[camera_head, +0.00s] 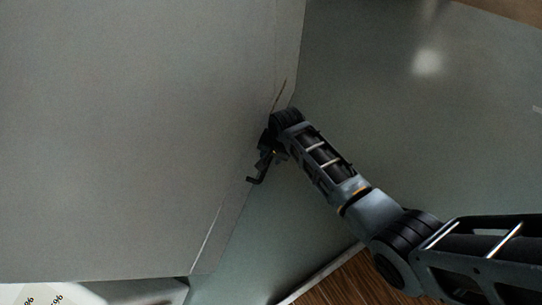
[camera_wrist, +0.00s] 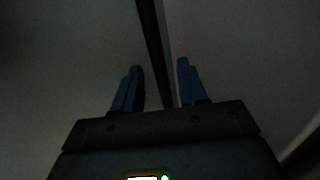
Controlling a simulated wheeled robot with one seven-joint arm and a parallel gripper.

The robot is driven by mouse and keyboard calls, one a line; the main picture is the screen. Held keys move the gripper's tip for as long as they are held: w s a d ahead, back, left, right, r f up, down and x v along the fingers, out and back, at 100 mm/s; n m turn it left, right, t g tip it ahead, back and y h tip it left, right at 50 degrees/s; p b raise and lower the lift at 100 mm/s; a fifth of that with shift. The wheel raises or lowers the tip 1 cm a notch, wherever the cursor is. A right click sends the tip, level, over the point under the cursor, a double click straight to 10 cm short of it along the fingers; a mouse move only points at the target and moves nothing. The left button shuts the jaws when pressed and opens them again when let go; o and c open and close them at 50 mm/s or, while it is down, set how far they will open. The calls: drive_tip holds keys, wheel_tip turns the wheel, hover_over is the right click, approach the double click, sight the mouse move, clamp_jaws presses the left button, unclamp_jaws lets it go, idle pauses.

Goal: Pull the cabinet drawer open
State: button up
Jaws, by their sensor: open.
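The grey cabinet (camera_head: 130,130) fills the left of the head view. Its front, with the drawer, shows only as a narrow, steeply slanted strip (camera_head: 206,243). A thin strip like a handle (camera_head: 281,90) shows on it just above my gripper. My gripper (camera_head: 258,168) is close against this front, partly hidden by my wrist. In the wrist view its two blue fingers (camera_wrist: 159,66) are apart, with a dark bar (camera_wrist: 152,35) running between them, likely the handle. I cannot tell whether either finger touches it. No gap at the drawer can be made out.
A smooth grey-green surface (camera_head: 440,130) lies to the right of the cabinet front and looks clear apart from my arm. Wooden floor (camera_head: 350,279) shows at the bottom. A white sheet with printed marks (camera_head: 40,294) is at the bottom left.

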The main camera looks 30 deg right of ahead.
drive_tip(key=shift+w+f, duration=0.1)
drive_tip(key=shift+f, duration=0.15)
clamp_jaws()
idle(0.6)
